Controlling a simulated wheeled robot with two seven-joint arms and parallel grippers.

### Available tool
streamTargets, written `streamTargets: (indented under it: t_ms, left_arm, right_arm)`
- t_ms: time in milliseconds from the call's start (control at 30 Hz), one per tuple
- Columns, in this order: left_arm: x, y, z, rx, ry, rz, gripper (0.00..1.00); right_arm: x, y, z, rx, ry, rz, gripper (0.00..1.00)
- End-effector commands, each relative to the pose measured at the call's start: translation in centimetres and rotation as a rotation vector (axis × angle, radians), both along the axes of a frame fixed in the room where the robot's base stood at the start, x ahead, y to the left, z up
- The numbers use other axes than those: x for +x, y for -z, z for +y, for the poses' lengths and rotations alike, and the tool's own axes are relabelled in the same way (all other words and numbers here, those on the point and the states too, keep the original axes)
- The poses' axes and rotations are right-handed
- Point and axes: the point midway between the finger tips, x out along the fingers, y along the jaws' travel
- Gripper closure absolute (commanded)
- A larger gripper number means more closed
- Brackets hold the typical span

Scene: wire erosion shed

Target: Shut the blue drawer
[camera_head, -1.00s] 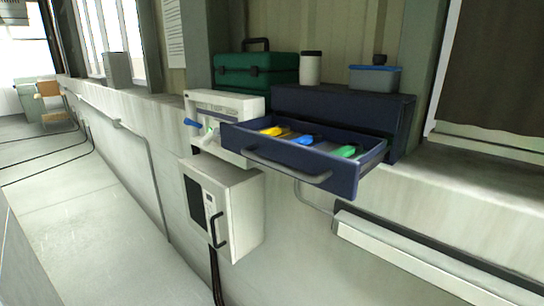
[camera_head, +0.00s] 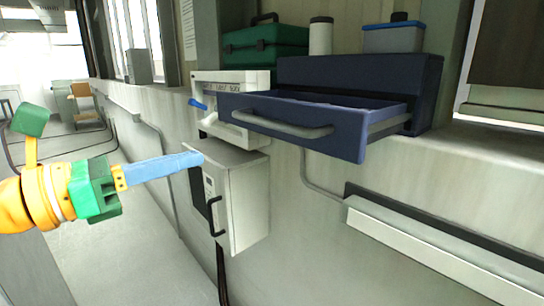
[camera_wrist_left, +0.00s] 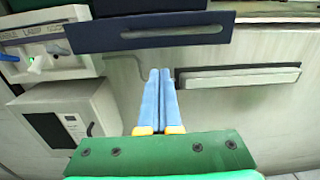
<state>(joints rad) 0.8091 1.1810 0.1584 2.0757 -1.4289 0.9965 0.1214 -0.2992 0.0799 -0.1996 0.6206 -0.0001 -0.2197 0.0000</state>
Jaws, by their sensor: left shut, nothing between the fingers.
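The blue drawer (camera_head: 313,128) is pulled well out of its dark blue cabinet (camera_head: 360,78) on the ledge. It has a long grey bar handle (camera_head: 277,122) across its front. In the left wrist view the drawer front (camera_wrist_left: 110,36) spans the top of the picture. My left gripper (camera_head: 202,158) is shut and empty. It is left of the drawer, a little lower, and apart from it. Its two blue fingers (camera_wrist_left: 159,100) lie together in the left wrist view, pointing towards the wall below the drawer. The drawer's contents are hidden now. My right gripper is not in view.
A white dispenser unit (camera_head: 235,108) with a blue lever is left of the drawer. A grey wall box (camera_head: 240,200) with a handle hangs below it. A green toolbox (camera_head: 262,48), a white jar (camera_head: 321,38) and a blue-lidded tub (camera_head: 393,38) stand behind. A wall trunking (camera_head: 430,240) runs lower right.

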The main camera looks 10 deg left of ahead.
Motion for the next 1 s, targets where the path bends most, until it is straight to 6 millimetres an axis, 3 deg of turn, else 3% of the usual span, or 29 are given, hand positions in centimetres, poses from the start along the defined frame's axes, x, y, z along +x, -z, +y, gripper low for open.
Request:
streamTargets:
  t_ms: [167,600,800,1000]
  left_arm:
    - [1.2,-0.9,-1.1,0.034,-0.015,-0.014,1.0]
    - [8.5,-1.0,-6.9,0.027,-0.011,-0.012,1.0]
    - [10.4,-0.5,-8.4,0.029,-0.013,-0.012,1.0]
    - [10.8,-0.1,-8.6,0.03,-0.015,-0.014,1.0]
  right_arm:
    - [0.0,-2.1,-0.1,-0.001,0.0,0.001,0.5]
    - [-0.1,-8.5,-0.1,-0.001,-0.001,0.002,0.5]
    - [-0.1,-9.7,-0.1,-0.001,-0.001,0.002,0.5]
    - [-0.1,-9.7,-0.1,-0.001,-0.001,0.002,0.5]
